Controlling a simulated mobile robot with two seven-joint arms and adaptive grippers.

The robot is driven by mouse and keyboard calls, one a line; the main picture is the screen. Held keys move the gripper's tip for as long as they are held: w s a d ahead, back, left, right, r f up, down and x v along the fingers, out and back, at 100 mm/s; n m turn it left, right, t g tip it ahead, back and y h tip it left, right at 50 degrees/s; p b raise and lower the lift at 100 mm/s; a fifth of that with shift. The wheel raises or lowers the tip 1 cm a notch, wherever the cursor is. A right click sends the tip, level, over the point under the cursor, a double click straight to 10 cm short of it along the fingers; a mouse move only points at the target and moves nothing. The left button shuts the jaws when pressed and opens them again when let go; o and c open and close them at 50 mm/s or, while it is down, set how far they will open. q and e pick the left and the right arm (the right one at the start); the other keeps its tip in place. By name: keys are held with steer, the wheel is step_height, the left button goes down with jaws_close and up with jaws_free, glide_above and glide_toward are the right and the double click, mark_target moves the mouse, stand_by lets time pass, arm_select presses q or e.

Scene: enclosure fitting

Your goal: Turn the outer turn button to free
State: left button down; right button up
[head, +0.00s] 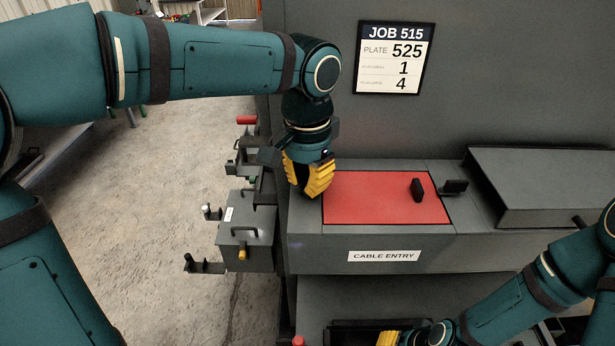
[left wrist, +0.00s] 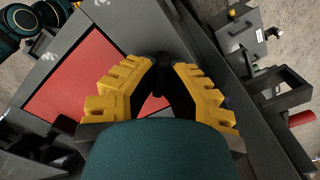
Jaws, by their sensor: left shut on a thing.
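A red cover plate (head: 372,198) lies in the top of the grey cable entry box. My left gripper (head: 311,190) points down at the plate's left edge. In the left wrist view its yellow fingers (left wrist: 160,75) close around a dark part, which looks like the outer turn button (left wrist: 160,84); its angle is mostly hidden. A black knob (head: 417,189) stands on the plate's right part. Another black turn button (head: 454,187) sits just off the plate's right edge. My right gripper (head: 388,339) shows only partly at the bottom edge; its jaws cannot be made out.
A raised grey box (head: 545,185) stands to the right of the plate. A grey panel with a job sign (head: 394,58) rises behind. Handled grey boxes (head: 246,240) and a red-ended part (head: 246,120) stick out at the left. Open concrete floor lies further left.

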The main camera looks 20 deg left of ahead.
arm_select(q)
steer(key=n, duration=0.4)
steer(key=shift+n, duration=0.3)
steer(key=n, duration=0.4)
steer(key=shift+f, duration=0.1)
steer(key=shift+n, duration=0.3)
steer(key=c, duration=1.1)
jaws_free()
steer(key=shift+o, duration=0.2)
step_height(320, 180, up, 12)
